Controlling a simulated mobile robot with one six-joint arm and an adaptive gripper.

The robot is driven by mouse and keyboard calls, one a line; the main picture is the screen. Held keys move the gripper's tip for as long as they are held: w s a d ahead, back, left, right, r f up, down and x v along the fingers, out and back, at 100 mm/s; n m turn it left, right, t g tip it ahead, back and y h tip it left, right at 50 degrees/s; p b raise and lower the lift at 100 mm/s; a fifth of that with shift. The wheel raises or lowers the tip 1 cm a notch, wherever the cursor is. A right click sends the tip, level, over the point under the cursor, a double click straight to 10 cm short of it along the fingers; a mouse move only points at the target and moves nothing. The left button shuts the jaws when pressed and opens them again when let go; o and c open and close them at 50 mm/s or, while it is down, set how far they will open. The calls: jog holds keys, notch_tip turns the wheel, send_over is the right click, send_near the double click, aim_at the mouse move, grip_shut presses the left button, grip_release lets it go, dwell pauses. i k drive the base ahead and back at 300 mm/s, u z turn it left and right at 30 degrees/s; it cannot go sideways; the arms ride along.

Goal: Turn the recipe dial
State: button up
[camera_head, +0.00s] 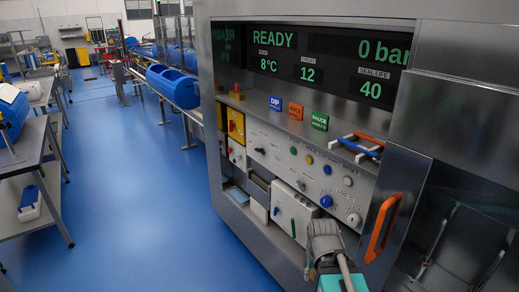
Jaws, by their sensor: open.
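The machine's front panel (270,150) carries several knobs and buttons. A blue knob (326,201) sits low on the panel, with another blue knob (327,169) above it and a dark knob (301,185) to its left. I cannot read the labels, so I cannot tell which one is the recipe dial. My gripper (323,228) is grey and stands in front of the lower panel, just below the lower blue knob in the picture. It is open and holds nothing that I can see. Its fingertips are hard to make out.
An orange handle (382,228) stands out close to the right of my gripper. The display (315,65) reads READY, 8°C, 12, 40 and 0 bar. Coloured signs (296,111) and a ledge with handled tools (360,146) are above. Blue floor (150,220) is free at left.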

aim_at(261, 151)
jog(key=k, duration=0.65)
jog(key=u, duration=0.45)
jog(key=i, duration=0.8)
jog(key=u, duration=0.55)
jog(key=i, duration=0.8)
jog(key=z, duration=0.45)
